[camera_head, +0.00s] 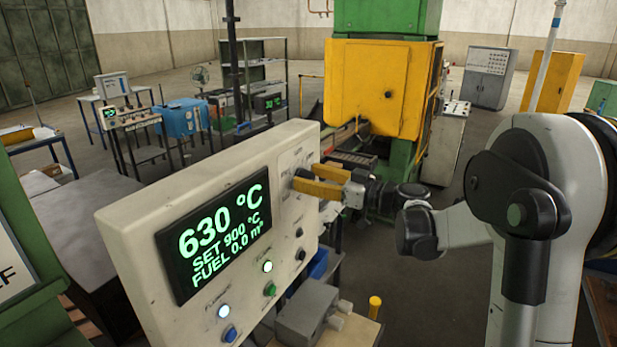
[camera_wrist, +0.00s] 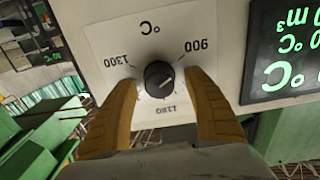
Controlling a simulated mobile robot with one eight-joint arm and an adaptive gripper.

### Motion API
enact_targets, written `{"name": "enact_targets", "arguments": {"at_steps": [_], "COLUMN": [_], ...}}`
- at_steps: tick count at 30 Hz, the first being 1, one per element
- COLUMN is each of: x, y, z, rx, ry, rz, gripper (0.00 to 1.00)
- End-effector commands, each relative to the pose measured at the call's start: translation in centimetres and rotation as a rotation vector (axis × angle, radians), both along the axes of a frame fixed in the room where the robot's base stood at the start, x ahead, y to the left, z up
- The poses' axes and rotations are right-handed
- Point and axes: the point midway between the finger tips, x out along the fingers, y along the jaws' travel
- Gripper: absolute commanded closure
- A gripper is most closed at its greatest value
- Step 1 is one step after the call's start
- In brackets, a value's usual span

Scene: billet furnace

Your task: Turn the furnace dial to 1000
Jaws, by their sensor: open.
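The furnace dial (camera_wrist: 159,79) is a round black knob on a pale scale plate (camera_wrist: 118,37), seen upside down in the wrist view. Numbers including 900 and 1300 stand around it, and a lower label is partly unclear. The panel display (camera_head: 220,236) in the head view reads 630 °C, SET 900 °C and FUEL 0.0 m³. My gripper (camera_head: 308,178) is at the panel face with its orange fingers apart. In the wrist view the open fingers (camera_wrist: 160,90) flank the dial on both sides, with visible gaps.
The beige control panel (camera_head: 135,236) has lit lamps, a blue button (camera_head: 230,334) and a green button (camera_head: 270,289) lower down. A grey box (camera_head: 306,310) sits below the panel at right. A yellow and green machine (camera_head: 385,85) stands behind.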

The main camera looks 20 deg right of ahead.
Motion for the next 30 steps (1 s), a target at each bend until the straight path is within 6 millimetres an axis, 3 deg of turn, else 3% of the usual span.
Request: {"name": "enact_targets", "arguments": {"at_steps": [5,10,11,30], "x": [-0.01,-0.01,-0.02,0.04], "y": [-0.01,0.00,-0.01,-0.04], "z": [0.00,0.00,0.00,-0.11], "rx": [0.000,0.000,0.000,0.099], "ry": [0.000,0.000,0.000,0.098], "rz": [0.000,0.000,0.000,0.000], "gripper": [0.41,0.91,0.94,0.95]}}
